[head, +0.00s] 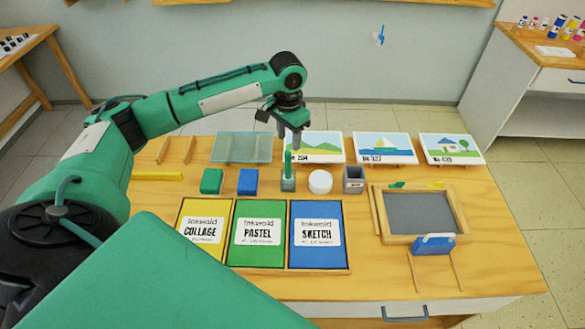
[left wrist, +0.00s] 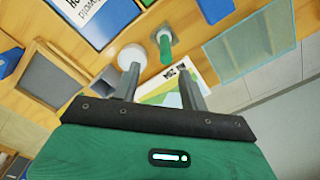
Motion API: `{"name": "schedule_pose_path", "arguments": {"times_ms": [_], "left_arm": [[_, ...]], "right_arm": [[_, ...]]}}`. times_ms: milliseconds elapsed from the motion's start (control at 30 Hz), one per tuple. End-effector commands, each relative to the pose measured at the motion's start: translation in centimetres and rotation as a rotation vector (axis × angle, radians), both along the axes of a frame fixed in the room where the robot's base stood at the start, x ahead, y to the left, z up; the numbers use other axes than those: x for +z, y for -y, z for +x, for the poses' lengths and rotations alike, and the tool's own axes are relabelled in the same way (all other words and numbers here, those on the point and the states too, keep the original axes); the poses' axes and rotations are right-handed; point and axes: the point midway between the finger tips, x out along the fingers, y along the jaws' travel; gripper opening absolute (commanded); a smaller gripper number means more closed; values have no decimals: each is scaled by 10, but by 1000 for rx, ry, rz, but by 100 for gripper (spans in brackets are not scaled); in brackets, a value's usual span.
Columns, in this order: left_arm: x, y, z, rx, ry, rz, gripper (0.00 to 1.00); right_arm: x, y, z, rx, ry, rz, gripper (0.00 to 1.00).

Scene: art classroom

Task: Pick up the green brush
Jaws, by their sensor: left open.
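The green brush (head: 288,164) stands upright in a small grey holder (head: 288,185) in the middle of the table. In the left wrist view the brush (left wrist: 165,49) and its holder (left wrist: 160,33) show just beyond the fingertips. My left gripper (head: 289,142) points down above the brush. In the left wrist view my left gripper (left wrist: 160,72) is open, with nothing between its fingers. The brush appears in the gap between the fingertips there; how far below them it is, I cannot tell. My right gripper is not in view.
A white round pot (head: 320,182) and a grey square cup (head: 353,180) stand right of the holder; a blue block (head: 248,182) and green block (head: 211,181) stand left. Picture cards (head: 384,148) lie behind. Labelled pads (head: 258,250) and a framed slate (head: 418,213) lie in front.

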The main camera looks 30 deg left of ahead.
Motion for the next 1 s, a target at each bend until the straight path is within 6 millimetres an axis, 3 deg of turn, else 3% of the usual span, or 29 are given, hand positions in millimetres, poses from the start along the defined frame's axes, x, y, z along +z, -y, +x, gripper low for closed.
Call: {"name": "schedule_pose_path", "arguments": {"times_ms": [100,200,533,867,1000], "left_arm": [[11,-13,3,33,-6,4,44],[8,-16,3,42,-12,3,44],[-53,-15,3,41,-14,4,44],[-81,-12,4,40,-12,2,44],[-102,-8,4,40,-11,4,44]], "right_arm": [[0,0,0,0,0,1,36],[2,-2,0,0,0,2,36],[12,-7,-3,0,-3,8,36],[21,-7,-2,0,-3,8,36],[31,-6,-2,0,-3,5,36]]}}
